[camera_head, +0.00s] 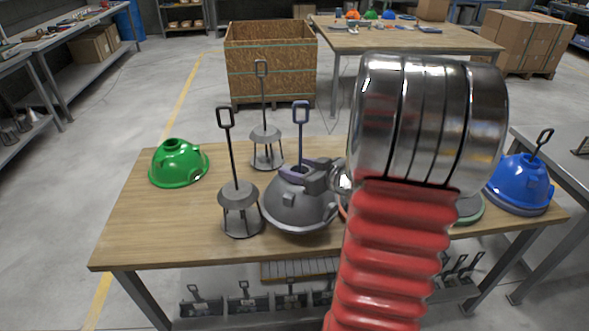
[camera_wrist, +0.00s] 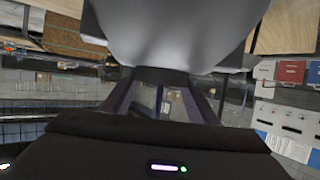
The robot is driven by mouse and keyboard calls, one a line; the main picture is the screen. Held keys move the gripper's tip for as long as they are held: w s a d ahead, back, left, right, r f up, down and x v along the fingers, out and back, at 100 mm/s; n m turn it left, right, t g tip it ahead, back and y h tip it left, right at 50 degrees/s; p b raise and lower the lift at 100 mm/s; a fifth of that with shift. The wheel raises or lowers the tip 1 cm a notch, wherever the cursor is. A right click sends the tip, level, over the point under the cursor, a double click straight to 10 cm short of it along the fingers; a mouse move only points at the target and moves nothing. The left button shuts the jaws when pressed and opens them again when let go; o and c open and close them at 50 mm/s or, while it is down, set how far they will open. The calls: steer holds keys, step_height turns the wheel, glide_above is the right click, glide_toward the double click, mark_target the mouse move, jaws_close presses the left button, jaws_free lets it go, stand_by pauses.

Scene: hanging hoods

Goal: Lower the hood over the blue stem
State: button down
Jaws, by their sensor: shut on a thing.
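A grey hood (camera_head: 298,212) with a wide rim is at the middle of the table in the head view. My gripper (camera_head: 308,176) is shut on its upper part. A dark blue stem (camera_head: 301,118) with a loop on top rises at the hood's top. I cannot tell whether it passes through the hood or stands behind it, and its lower part is hidden. The hood's rim looks near the table top; I cannot tell whether it rests. In the wrist view the hood (camera_wrist: 180,30) fills the top, above my gripper's fingers (camera_wrist: 165,82).
Two grey lantern-like stands with black stems are close by, one left (camera_head: 240,208) and one behind (camera_head: 266,148). A green hood (camera_head: 180,164) lies at the table's left. A blue hood (camera_head: 520,182) with a black loop is at the right. The table's (camera_head: 150,232) front left is clear.

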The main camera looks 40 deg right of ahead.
steer(key=shift+f, duration=0.25)
stand_by(0.4)
steer(key=c, duration=0.7)
jaws_free()
steer(key=shift+o, duration=0.3)
steer(key=shift+s, duration=0.1)
steer(key=v, duration=1.3)
steer(key=shift+s, duration=0.3)
steer(key=shift+w, duration=0.1)
